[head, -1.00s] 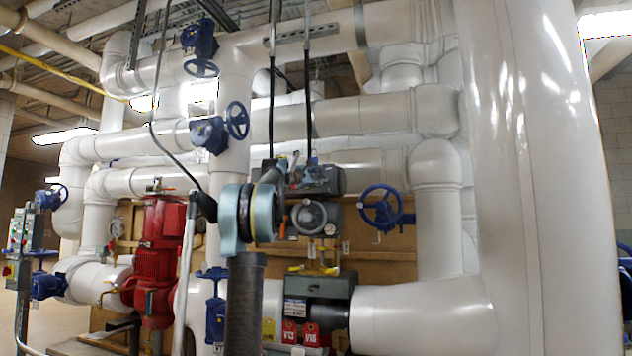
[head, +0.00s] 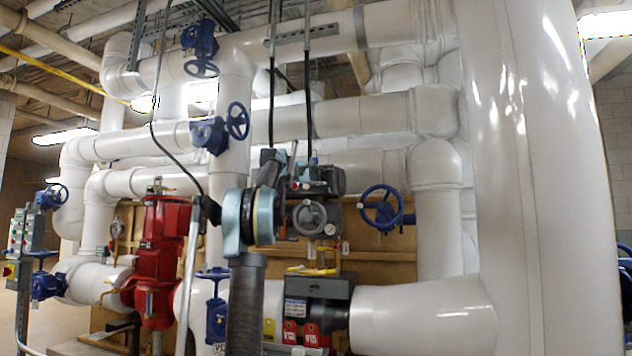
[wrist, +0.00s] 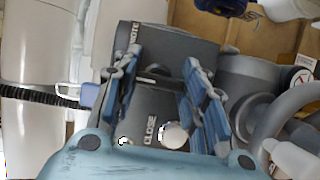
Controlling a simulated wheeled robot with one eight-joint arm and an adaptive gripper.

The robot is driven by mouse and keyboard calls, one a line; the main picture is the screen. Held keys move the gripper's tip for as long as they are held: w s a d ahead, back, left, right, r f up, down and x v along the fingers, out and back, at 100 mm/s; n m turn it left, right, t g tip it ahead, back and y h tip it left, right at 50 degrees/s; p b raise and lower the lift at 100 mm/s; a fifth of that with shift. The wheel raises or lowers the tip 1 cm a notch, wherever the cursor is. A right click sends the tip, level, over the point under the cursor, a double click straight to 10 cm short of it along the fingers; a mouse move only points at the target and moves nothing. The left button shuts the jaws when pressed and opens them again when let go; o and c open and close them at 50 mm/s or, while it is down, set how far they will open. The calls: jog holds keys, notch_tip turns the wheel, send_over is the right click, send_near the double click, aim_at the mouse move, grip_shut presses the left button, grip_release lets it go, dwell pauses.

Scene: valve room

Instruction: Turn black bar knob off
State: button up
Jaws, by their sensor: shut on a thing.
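The black bar knob (wrist: 152,76) is a dark shape on the face of a grey actuator box (wrist: 165,45), between the blue fingers of my gripper (wrist: 160,72) in the wrist view. The fingers are closed on it; its exact outline and angle are hard to make out. White lettering reading "CLOSE" is on the panel nearer the palm, and part of "REMOTE" shows near the left finger. In the head view my gripper (head: 278,168) reaches the left end of the dark actuator box (head: 325,180); the knob is hidden there.
A grey handwheel (head: 309,218) sits just below the actuator and shows close on the right in the wrist view (wrist: 290,115). A blue handwheel (head: 381,207) is to its right. A red pump (head: 160,260) and white pipes stand left. Black hoses hang above the actuator.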

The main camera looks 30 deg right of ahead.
jog(key=shift+f, duration=0.15)
jog(key=o, duration=1.1)
jog(key=shift+a, duration=0.1)
jog(key=v, duration=1.1)
jog(key=shift+s+a, duration=0.1)
jog(key=shift+a, duration=0.25)
jog(key=s+a+f+m+g+y, duration=0.1)
jog(key=s+a+f+y, duration=0.4)
jog(key=s+a+f, duration=0.8)
jog(key=s+a+f+m+g+y, duration=0.1)
jog(key=s+a+f+y, duration=0.5)
jog(key=f, duration=3)
jog(key=s+a+f+m+g+y, duration=0.1)
jog(key=s+a+f+y, duration=0.5)
jog(key=s+a+f, duration=1.3)
jog(key=shift+s+a+f, duration=0.15)
jog(key=shift+a+f, duration=0.35)
jog(key=shift+f, duration=0.45)
jog(key=shift+s+a+f, duration=0.1)
jog(key=shift+a+f, duration=0.45)
jog(key=shift+f, duration=0.45)
jog(key=shift+s+a+f, duration=0.15)
jog(key=shift+a+f, duration=0.35)
jog(key=shift+f, duration=0.45)
